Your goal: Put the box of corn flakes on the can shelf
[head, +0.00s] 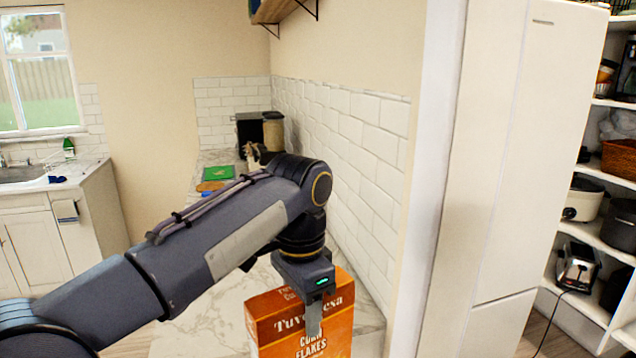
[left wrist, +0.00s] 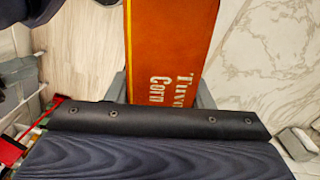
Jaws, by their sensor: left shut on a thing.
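The orange box of corn flakes (head: 325,332) is upright at the bottom of the head view, in front of the marble counter. My left gripper (head: 313,318) reaches down onto its top and is shut on it. In the left wrist view the orange box (left wrist: 170,50) lies between the two fingers of my left gripper (left wrist: 160,88). The box's lower part is cut off in the head view, so I cannot tell whether it touches anything below. My right gripper is not in view. I cannot identify a can shelf.
White pantry shelves (head: 596,233) at the right hold a toaster (head: 577,268), pots and a basket (head: 620,158). A tall white panel (head: 525,150) stands between them and the counter. The marble counter (head: 205,325) holds a green item (head: 218,173) and dark canisters farther back.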

